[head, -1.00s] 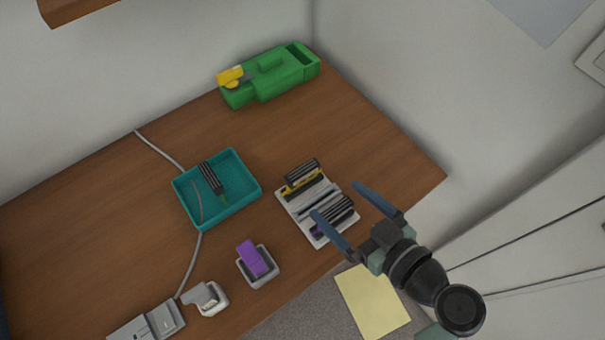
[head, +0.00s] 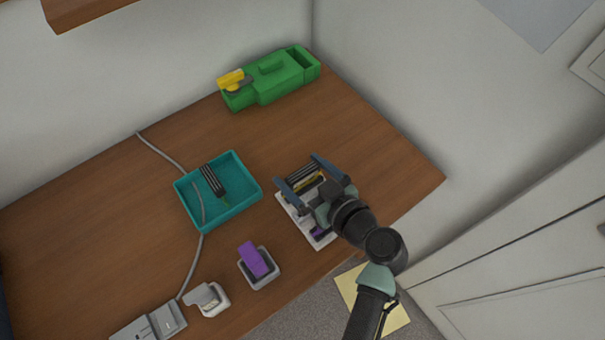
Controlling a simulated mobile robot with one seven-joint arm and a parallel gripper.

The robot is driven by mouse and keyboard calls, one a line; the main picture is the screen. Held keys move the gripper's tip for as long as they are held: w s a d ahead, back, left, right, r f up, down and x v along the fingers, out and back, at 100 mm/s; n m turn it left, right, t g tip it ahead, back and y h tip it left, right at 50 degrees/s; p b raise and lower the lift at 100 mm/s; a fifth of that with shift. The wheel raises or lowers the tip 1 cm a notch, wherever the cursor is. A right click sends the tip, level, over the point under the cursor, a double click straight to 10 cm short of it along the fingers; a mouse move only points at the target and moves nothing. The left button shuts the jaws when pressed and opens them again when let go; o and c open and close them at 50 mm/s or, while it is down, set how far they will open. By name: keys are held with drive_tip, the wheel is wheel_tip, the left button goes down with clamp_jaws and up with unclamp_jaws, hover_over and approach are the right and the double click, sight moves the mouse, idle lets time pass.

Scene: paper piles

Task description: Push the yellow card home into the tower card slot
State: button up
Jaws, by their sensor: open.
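The slotted white board (head: 291,209), which looks like the tower's card holder, lies near the desk's front right edge. A yellow card (head: 310,181) with a black striped part stands toward its far end, partly hidden by my gripper. How deep it sits in its slot I cannot tell. My gripper (head: 295,168) is open above the board. Its two blue fingers lie to the left and right of the yellow card in the picture, and contact cannot be made out. My wrist hides much of the board's near part, where a bit of purple (head: 320,232) shows.
A teal tray (head: 248,204) with a black striped card is left of the board. A purple block in a grey holder (head: 262,278) and a grey-white device (head: 208,300) stand at the front. A green case (head: 285,80) stands at the back. A grey cable (head: 186,268) crosses the desk.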

drive_tip(key=shift+c, duration=0.2)
drive_tip(key=c, duration=1)
